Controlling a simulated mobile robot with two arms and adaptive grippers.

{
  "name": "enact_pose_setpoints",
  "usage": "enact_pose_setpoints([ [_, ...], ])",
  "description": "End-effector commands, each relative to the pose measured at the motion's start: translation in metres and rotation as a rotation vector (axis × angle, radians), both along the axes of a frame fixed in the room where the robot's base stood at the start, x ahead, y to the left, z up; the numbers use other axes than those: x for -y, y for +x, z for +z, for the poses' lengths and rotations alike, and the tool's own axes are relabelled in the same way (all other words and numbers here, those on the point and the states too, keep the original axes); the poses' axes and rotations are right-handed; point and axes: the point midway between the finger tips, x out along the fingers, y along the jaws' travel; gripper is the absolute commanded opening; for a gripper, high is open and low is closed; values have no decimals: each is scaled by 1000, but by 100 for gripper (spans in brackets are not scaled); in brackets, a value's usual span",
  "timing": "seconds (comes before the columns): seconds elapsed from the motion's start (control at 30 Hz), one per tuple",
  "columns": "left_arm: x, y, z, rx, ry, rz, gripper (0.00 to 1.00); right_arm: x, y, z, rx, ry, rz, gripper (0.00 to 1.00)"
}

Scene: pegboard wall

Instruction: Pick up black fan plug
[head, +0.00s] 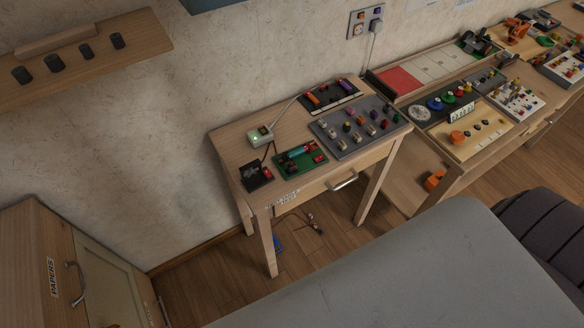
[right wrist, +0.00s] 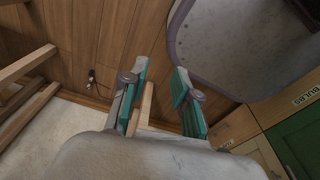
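I cannot single out the black fan plug for certain. A small black unit with red parts (head: 257,175) sits at the front left of the small wooden table (head: 228,143) in the head view. A dark cable runs from it toward a pale box with a green light (head: 260,135). Small dark and coloured items with wires (head: 314,222) lie on the floor under the table; a small dark item (right wrist: 92,76) also shows on the floor in the right wrist view. My left gripper is in no view.
The table also holds a green board (head: 299,158), a grey peg board (head: 357,132) and a black board (head: 329,97). A wall socket (head: 365,21) holds a white plug. A cabinet labelled PAPERS (head: 35,262) stands left. A long bench (head: 402,165) with several boards stands right.

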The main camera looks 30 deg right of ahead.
Motion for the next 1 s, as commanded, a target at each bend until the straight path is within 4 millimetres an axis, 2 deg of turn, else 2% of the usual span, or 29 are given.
enact_pose_setpoints([
  [0.03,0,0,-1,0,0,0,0,-4,19,10,18,3,-3,29],
  [0.1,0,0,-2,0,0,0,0,-9,43,26,31,6,-6,29],
  [0.27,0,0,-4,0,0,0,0,-17,88,73,59,10,-12,29],
  [0.4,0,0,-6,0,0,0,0,-22,121,123,86,15,-20,29],
  [0.6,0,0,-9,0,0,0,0,-27,154,205,125,26,-39,29],
  [0.77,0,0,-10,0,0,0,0,-33,172,266,152,52,-75,29],
  [0.93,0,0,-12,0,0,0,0,-50,197,336,175,132,-162,29],
  [1.0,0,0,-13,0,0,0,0,-60,208,354,163,176,-217,29],
])
